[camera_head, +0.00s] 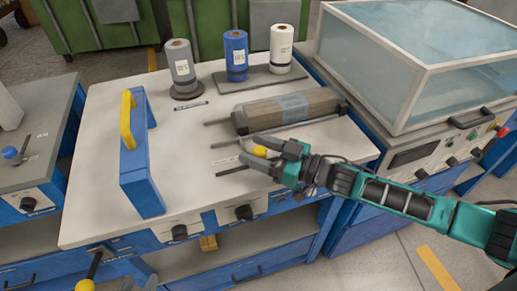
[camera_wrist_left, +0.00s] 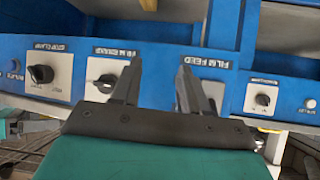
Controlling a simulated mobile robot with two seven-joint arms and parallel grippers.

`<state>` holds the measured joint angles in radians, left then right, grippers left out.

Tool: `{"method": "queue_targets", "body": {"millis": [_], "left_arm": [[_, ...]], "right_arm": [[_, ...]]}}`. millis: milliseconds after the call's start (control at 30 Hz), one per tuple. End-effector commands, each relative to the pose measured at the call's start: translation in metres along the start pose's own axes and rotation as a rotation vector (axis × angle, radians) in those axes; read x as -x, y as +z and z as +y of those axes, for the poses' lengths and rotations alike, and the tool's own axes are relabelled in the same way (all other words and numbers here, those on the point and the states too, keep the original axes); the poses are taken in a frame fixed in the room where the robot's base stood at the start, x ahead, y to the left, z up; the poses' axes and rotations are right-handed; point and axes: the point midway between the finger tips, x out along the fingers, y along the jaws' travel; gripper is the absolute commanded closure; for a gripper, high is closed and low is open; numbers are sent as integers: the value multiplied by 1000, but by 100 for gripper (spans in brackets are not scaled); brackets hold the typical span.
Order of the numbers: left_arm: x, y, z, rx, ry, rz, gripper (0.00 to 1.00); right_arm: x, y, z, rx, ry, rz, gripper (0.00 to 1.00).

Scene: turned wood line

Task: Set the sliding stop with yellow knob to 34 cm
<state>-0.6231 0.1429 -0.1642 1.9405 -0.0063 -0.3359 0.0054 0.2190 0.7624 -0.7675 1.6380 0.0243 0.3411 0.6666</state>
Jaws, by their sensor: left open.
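The yellow knob (camera_head: 259,151) shows between the fingers of my right gripper (camera_head: 250,149), over the front right of the white table. The fingers lie on either side of the knob; whether they press on it is unclear. The stop's body under the knob is mostly hidden by this gripper. The scale and its reading cannot be made out. My left gripper (camera_head: 122,274) shows only in part at the bottom left. In the left wrist view it (camera_wrist_left: 160,68) is open and empty, in front of the blue panel with the stop clamp dial (camera_wrist_left: 41,74).
A blue bracket with a yellow handle (camera_head: 127,120) stands on the left of the table (camera_head: 190,150). Rolls in grey, blue (camera_head: 236,55) and white stand at the back. A wrapped wood bundle (camera_head: 290,110) lies behind my right gripper. A glass-covered machine (camera_head: 420,60) stands right.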

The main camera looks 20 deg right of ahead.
Motion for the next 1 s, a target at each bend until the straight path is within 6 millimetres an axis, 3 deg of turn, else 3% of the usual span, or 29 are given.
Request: {"method": "queue_targets", "body": {"millis": [67,600,1000], "left_arm": [[0,0,0,1,0,0,56],[1,1,0,1,0,-3,56],[-1,4,0,2,-1,-3,56]], "right_arm": [[0,0,0,0,0,0,48],[0,0,-1,-1,-3,1,100],[-4,2,2,-2,-5,1,100]]}}
